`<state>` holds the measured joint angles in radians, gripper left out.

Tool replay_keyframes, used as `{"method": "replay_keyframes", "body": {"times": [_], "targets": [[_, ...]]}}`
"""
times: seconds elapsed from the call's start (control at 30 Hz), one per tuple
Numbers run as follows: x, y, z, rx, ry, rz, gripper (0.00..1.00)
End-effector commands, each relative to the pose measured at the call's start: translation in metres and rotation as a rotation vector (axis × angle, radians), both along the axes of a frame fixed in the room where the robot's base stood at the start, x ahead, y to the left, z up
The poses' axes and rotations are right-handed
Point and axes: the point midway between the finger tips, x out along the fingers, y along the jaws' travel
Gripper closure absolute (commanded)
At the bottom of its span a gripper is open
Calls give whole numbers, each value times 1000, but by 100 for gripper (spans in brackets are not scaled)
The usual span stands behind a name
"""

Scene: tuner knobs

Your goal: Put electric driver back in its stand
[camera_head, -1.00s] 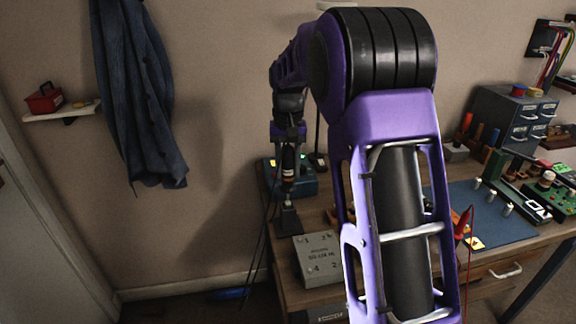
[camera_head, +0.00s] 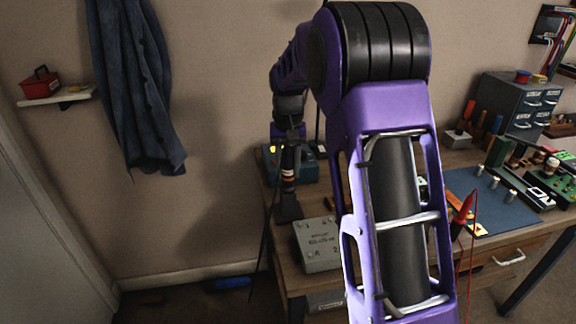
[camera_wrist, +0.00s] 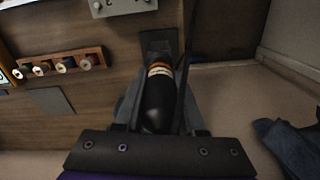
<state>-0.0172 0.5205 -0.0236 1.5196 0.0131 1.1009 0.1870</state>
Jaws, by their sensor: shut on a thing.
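The electric driver (camera_head: 289,172) is a dark, upright cylinder with orange and white bands, under my gripper (camera_head: 288,146) in the head view. In the wrist view the driver (camera_wrist: 158,98) lies between the fingers of my gripper (camera_wrist: 158,122), which is shut on it. The stand (camera_head: 287,208) is a dark block on the left end of the bench, directly below the driver. It shows beyond the driver's far end in the wrist view (camera_wrist: 158,42). The driver's lower end meets the stand's top in the picture; I cannot tell how deep it sits.
A grey switch box (camera_head: 318,245) stands on the bench just right of the stand. A blue-green device (camera_head: 305,168) is behind the driver. A wooden rack of knobs (camera_wrist: 62,65) shows left in the wrist view. The bench's left edge is close to the stand.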

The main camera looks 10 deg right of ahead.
Motion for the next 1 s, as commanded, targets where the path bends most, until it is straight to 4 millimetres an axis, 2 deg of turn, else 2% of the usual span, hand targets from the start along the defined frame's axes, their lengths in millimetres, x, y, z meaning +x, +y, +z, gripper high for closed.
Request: {"method": "replay_keyframes", "body": {"times": [0.33, 0.37, 0.53, 0.83, 1.0], "targets": [[0, 0, -4, 0, -1, 0, 100], [0, 0, -4, 0, -1, 0, 55], [0, 0, -4, 0, -1, 0, 26], [0, 0, -4, 0, 1, 0, 26], [1, 0, 14, 0, -3, 0, 26]]}}
